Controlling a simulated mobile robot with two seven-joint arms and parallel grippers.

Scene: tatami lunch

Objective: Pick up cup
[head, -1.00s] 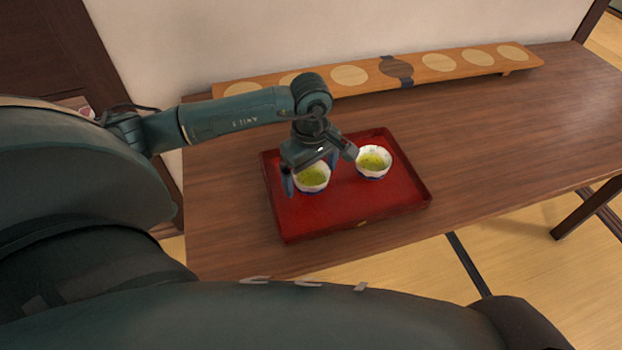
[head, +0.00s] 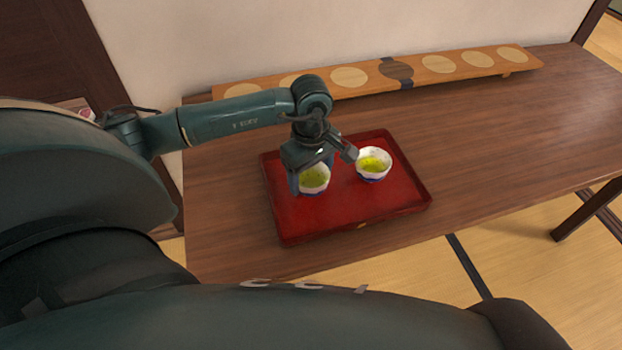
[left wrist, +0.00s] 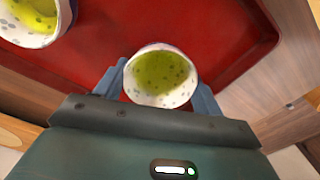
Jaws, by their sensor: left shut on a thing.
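Two white cups with blue near the base and green tea inside stand on a red tray (head: 350,213). My left gripper (head: 311,181) is at the left cup (head: 314,181), fingers on either side of it. In the left wrist view the gripper (left wrist: 162,88) is shut on this cup (left wrist: 160,92), which sits between its two blue-grey fingers. The cup looks upright; I cannot tell whether its base touches the tray. The other cup (head: 374,165) stands free to the right, and shows at the upper left of the left wrist view (left wrist: 40,33). My right gripper is not in view.
The tray lies on a brown wooden table (head: 480,140) with a low raised rim. A long wooden board (head: 437,68) with round pale spots and one dark spot stands along the wall. The table right of the tray is clear.

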